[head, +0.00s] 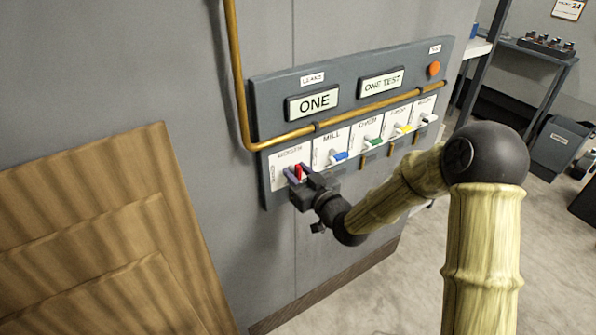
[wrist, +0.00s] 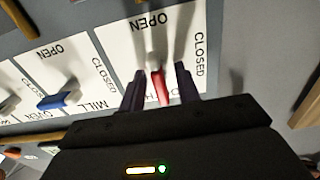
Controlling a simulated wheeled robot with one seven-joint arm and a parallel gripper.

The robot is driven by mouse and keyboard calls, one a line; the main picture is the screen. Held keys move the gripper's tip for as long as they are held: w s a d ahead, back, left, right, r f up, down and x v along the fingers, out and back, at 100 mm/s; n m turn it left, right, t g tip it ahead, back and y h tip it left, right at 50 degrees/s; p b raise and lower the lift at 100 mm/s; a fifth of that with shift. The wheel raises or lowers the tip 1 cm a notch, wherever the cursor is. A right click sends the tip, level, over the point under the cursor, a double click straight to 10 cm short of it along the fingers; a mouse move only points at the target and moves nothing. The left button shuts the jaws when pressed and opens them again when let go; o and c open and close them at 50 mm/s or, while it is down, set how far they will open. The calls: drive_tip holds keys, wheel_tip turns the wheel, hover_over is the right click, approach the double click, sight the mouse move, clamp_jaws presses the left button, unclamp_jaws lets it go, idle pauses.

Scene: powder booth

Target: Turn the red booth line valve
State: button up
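The red valve handle (head: 298,172) is on the leftmost white plate (head: 290,158) of the wall panel, labelled BOOTH. It also shows in the wrist view (wrist: 163,88), with OPEN printed above and CLOSED to the right. My gripper (head: 296,175) is at this valve. In the wrist view its two dark purple fingers (wrist: 160,88) stand on either side of the red handle. Narrow gaps show between handle and fingers, so the gripper looks open around it. The lower part of the plate is hidden by my gripper.
A brass pipe (head: 350,107) crosses above. Brown boards (head: 90,240) stand left.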

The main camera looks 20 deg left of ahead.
clamp_jaws()
drive_tip(key=shift+m, duration=0.4)
drive_tip(key=m, duration=0.3)
drive_tip(key=shift+w+b, duration=0.1)
drive_tip(key=shift+b, duration=0.3)
drive_tip(key=m, duration=0.5)
drive_tip(key=shift+w+d+m, duration=0.1)
drive_tip(key=shift+m, duration=0.2)
drive_tip(key=m, duration=0.4)
drive_tip(key=shift+f+m+p, duration=0.15)
drive_tip(key=shift+m+p, duration=0.15)
drive_tip(key=shift+p, duration=0.1)
drive_tip(key=m, duration=0.4)
drive_tip(key=shift+f+p, duration=0.1)
drive_tip(key=shift+p, duration=0.2)
